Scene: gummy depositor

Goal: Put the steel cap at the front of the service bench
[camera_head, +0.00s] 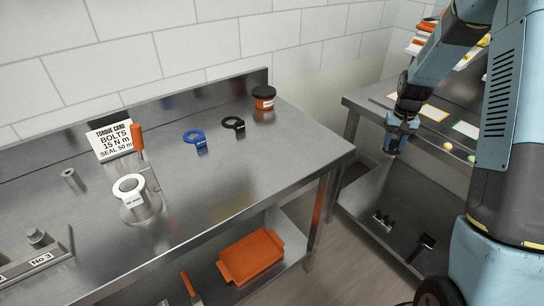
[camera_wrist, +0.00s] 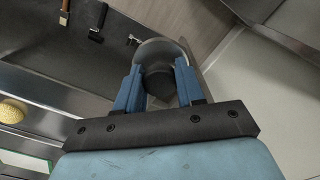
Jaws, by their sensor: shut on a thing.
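The steel cap (camera_wrist: 160,48) is a round grey piece with a dark middle, seen between my fingers in the wrist view. My gripper (camera_wrist: 158,88) is shut on it, one blue finger on each side. In the head view my gripper (camera_head: 395,142) hangs pointing down at the front edge of the right-hand bench, apart from the left bench; the cap cannot be made out clearly there. The steel bench (camera_head: 255,165) on the left carries a torque card (camera_head: 110,140). I cannot tell by any label which bench is the service bench.
The left bench holds a white ring on a fitting (camera_head: 130,190), an orange-handled tool (camera_head: 138,140), a blue ring (camera_head: 194,136), a black ring (camera_head: 233,123) and an orange jar (camera_head: 264,97). Its front right top is clear. An orange tray (camera_head: 250,257) lies on its lower shelf.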

